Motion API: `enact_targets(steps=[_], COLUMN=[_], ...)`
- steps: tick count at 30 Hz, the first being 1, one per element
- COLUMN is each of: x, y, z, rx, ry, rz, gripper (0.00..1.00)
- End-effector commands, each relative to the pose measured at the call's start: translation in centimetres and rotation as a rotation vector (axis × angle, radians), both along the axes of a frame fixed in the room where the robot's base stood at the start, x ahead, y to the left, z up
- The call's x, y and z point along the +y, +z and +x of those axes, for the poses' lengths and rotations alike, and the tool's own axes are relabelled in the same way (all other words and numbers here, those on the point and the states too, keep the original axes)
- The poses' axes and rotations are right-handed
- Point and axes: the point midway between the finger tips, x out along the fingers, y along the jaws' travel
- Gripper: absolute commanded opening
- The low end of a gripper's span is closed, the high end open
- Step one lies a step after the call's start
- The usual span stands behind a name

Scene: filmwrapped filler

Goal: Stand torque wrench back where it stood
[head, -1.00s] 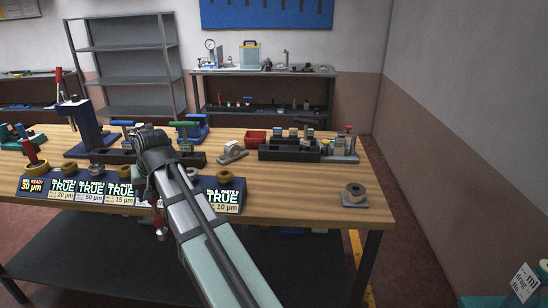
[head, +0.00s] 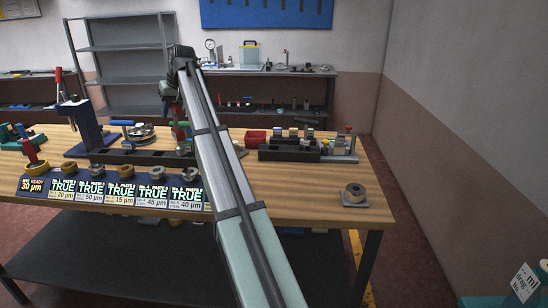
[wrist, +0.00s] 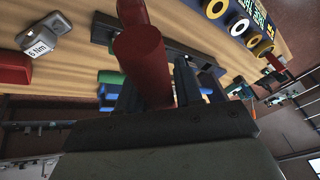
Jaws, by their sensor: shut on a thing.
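My gripper (head: 182,55) is raised above the far side of the workbench, with my arm reaching across the bench. In the wrist view the gripper (wrist: 155,90) is shut on a red cylindrical handle, which I take to be the torque wrench (wrist: 143,62). Its far end runs out of the top of the picture. In the head view the gripper and arm hide most of it. A long black rack (head: 130,157) lies on the bench below, also seen in the wrist view (wrist: 180,55). I cannot tell which spot the wrench stood in.
A row of labelled cards with rings (head: 122,190) lines the bench's front edge. A blue press (head: 82,120) stands left. A grey block marked 6 Nm (wrist: 45,38) shows in the wrist view. The bench's front right is mostly clear.

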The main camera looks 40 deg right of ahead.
Motion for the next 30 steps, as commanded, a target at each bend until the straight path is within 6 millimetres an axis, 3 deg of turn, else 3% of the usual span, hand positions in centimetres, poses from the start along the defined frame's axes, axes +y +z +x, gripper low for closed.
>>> enact_targets(steps=[1, 11, 21, 27, 30], x=[-2.6, -17.1, -31.4, -37.2, -38.8], y=[-0.1, -1.0, -1.8, -2.2, -2.3], z=[0.3, -0.3, -3.3, -5.3, -5.9], rx=[0.0, 0.0, -0.001, -0.001, -0.002], ry=[-0.045, -0.312, -0.582, -0.696, -0.73], rz=[0.001, 0.001, 0.001, 0.001, 0.001], gripper=[0.0, 0.0, 0.0, 0.0, 0.0])
